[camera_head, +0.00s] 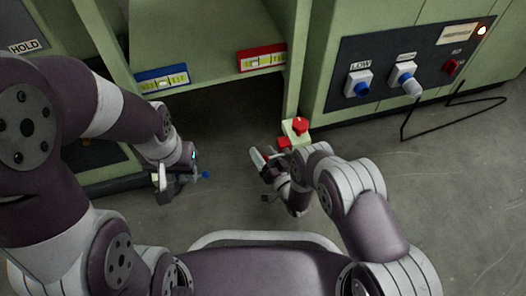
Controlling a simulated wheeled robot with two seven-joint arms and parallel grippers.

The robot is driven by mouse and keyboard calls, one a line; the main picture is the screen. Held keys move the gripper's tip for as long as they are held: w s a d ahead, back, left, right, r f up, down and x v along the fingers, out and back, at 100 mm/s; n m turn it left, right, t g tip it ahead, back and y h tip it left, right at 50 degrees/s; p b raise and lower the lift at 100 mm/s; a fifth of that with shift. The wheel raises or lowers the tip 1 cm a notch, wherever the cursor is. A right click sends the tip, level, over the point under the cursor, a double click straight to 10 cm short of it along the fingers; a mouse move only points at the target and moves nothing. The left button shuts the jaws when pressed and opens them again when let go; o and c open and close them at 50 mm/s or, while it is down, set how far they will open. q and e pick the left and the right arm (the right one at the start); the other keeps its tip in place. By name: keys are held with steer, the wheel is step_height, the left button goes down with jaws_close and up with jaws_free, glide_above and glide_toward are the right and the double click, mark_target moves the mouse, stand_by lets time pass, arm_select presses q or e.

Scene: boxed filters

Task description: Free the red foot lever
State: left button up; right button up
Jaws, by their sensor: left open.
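A small cream block with red parts (298,128) stands low at the foot of the green cabinet, at the right post. A red piece (284,143) sticks out at its lower left; it looks like the red foot lever, but my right arm partly hides it. My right gripper (264,160) is just left of and nearer than this red piece; whether it touches it, and how far its fingers are apart, I cannot tell. My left gripper (172,184) is open over the floor at the left. A small blue tip (205,175) shows just right of it.
The green cabinet (200,40) has a blue-framed slider (162,79) and a red-framed slider (262,58) on its front edge. At the right is a dark panel (380,50) with plugs (404,76). A black cable (405,120) lies on the floor. The floor between my grippers is clear.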

jaws_close()
steer(key=shift+r, duration=0.2)
steer(key=w+d+r+m+t+h+p, duration=0.1)
steer(key=d+r+m+t+p, duration=0.2)
steer(key=m, duration=1)
steer(key=shift+w+d+r, duration=0.15)
steer(key=shift+d+r, duration=0.15)
steer(key=shift+r, duration=1.4)
